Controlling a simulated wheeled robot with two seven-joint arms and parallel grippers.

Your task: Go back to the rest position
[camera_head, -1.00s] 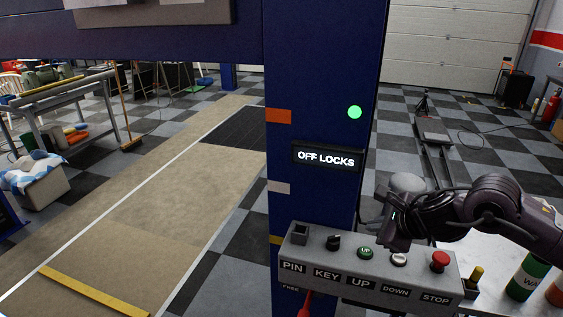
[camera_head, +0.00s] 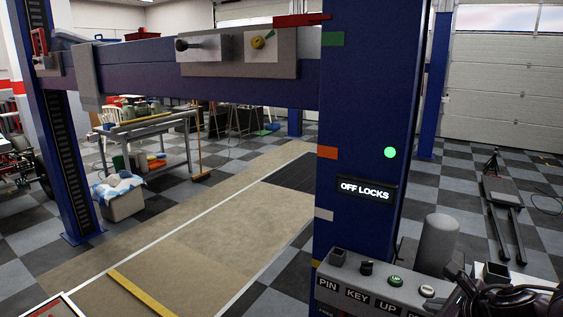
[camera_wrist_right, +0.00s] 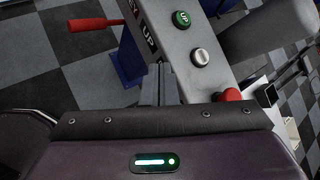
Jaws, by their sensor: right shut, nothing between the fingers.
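My right gripper (camera_wrist_right: 158,80) is shut and empty in the right wrist view, with its fingers over the near side of the grey control box. In the head view, only part of my dark right arm (camera_head: 510,301) shows at the lower right corner, in front of the box's right end. The control box (camera_head: 345,272) has a PIN socket, a KEY switch, a green UP button (camera_head: 396,281) and a white button (camera_head: 427,291). In the wrist view, the green button (camera_wrist_right: 181,18), white button (camera_wrist_right: 200,57) and red button (camera_wrist_right: 231,95) show. My left gripper is out of view.
The blue post (camera_head: 362,120) rises behind the box, with a lit "OFF LOCKS" sign (camera_head: 365,190) and a green light (camera_head: 390,153). A blue crossbeam (camera_head: 140,68) runs left. A red handle (camera_wrist_right: 95,23) shows beside the box. Open floor lies left and right of the post.

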